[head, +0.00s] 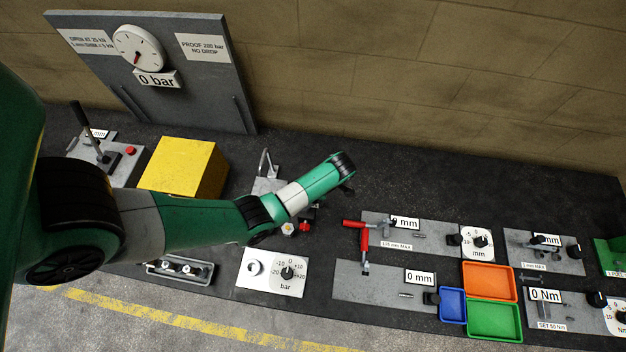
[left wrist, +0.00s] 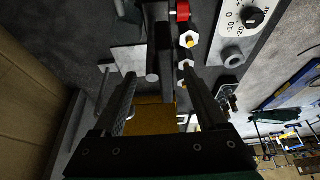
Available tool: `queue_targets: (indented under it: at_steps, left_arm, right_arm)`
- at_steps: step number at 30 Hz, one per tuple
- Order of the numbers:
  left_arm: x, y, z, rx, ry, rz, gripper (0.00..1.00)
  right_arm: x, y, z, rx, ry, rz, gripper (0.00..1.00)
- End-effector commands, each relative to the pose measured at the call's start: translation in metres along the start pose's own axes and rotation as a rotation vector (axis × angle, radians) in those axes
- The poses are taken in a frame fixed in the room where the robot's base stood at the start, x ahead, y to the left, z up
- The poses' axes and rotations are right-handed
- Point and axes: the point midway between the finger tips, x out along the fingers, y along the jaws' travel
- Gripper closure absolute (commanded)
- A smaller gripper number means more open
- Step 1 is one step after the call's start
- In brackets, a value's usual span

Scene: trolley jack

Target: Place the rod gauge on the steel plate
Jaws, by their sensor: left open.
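My left gripper (left wrist: 160,85) is open in the left wrist view. Its two dark fingers point down over the bench, and a dark bar with a short round dark rod (left wrist: 152,62) shows between and beyond them. I cannot tell whether this is the rod gauge. A light grey plate (left wrist: 128,58) lies behind it, and I cannot tell whether it is the steel plate. In the head view a small grey plate (head: 267,185) with an upright bent bar stands just behind my left arm. The gripper's fingertips are hidden there. My right gripper is out of view.
A yellow block (head: 182,166) stands left of the grey plate. White and red hex pieces (head: 288,229) lie beneath my arm. A dial panel (head: 271,273) is in front. Gauge plates (head: 375,283), a red handle (head: 362,240) and coloured trays (head: 490,282) are right. The back right is clear.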

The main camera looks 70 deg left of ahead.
Motion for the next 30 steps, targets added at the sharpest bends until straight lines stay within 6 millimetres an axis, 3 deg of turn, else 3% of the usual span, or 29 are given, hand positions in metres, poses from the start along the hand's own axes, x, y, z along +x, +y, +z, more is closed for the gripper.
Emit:
queue_targets:
  at_steps: [1,4,13,25,30]
  left_arm:
    - [0.016,0.0,0.002,-0.006,0.002,-0.005,0.25]
    - [0.032,0.0,0.01,0.003,0.0,0.001,0.25]
    - [0.034,0.0,0.011,0.005,0.0,0.002,0.27]
    - [0.034,0.0,0.011,0.005,0.0,0.002,0.99]
    - [0.034,0.0,0.011,0.005,0.0,0.002,1.0]
  right_arm:
    - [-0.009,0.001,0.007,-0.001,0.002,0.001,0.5]
    - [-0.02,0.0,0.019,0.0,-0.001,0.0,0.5]
    - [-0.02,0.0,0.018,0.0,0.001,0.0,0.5]
    - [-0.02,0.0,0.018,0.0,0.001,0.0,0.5]
    - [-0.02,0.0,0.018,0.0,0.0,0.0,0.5]
